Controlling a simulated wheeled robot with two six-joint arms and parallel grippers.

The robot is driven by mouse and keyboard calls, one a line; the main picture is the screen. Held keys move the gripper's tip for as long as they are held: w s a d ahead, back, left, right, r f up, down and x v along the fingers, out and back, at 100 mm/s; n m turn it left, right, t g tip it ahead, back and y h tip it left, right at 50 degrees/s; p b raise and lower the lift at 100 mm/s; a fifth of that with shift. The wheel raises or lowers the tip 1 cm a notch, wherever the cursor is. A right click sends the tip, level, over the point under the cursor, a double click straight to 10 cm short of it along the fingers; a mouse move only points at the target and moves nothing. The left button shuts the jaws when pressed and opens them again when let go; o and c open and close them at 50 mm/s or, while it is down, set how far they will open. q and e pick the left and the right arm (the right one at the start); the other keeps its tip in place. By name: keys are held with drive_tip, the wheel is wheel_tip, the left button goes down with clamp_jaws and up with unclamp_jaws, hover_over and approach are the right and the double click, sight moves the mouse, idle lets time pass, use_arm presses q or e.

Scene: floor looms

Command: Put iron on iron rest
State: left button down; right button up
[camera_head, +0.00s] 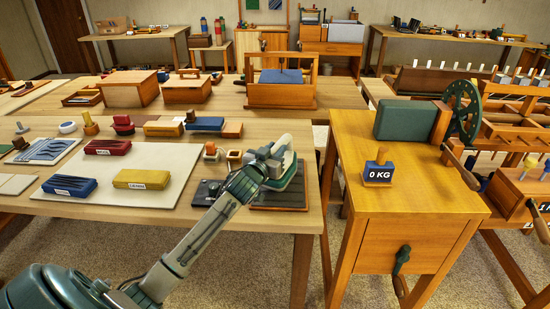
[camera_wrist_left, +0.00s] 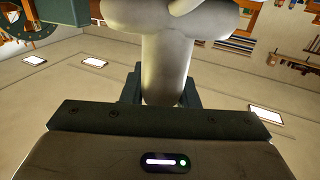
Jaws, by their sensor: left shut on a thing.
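The iron (camera_head: 284,169), pale with a green top, is at the right end of the near table, over a dark slatted rest (camera_head: 280,199). My left gripper (camera_head: 270,157) is at the iron's top. In the left wrist view the gripper (camera_wrist_left: 160,90) is shut on a pale, rounded handle (camera_wrist_left: 165,65). The iron seems to be on or just above the rest; I cannot tell whether it touches. The fingertips are largely hidden by my arm in the head view. My right gripper is in neither view.
A dark plate (camera_head: 207,192) lies just left of the rest. Yellow box (camera_head: 142,179), blue box (camera_head: 70,187) and red box (camera_head: 107,147) sit on a pale board (camera_head: 180,160).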

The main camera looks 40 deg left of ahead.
use_arm(q)
drive_tip(key=shift+f, duration=1.45)
drive_tip(key=c, duration=1.1)
unclamp_jaws()
drive_tip(key=shift+s+f, duration=0.1)
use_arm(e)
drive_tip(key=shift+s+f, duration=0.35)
use_arm(q)
drive_tip(key=shift+s, duration=0.25)
drive_tip(key=shift+s+d+b, duration=0.3)
drive_tip(key=shift+s+b, duration=0.1)
drive_tip(key=shift+s, duration=1.5)
drive_tip(key=shift+s+d+b, duration=0.35)
drive_tip(key=shift+s, duration=1.55)
drive_tip(key=shift+s+d+b, duration=0.3)
drive_tip(key=shift+s+b, duration=0.1)
drive_tip(key=shift+s, duration=1.5)
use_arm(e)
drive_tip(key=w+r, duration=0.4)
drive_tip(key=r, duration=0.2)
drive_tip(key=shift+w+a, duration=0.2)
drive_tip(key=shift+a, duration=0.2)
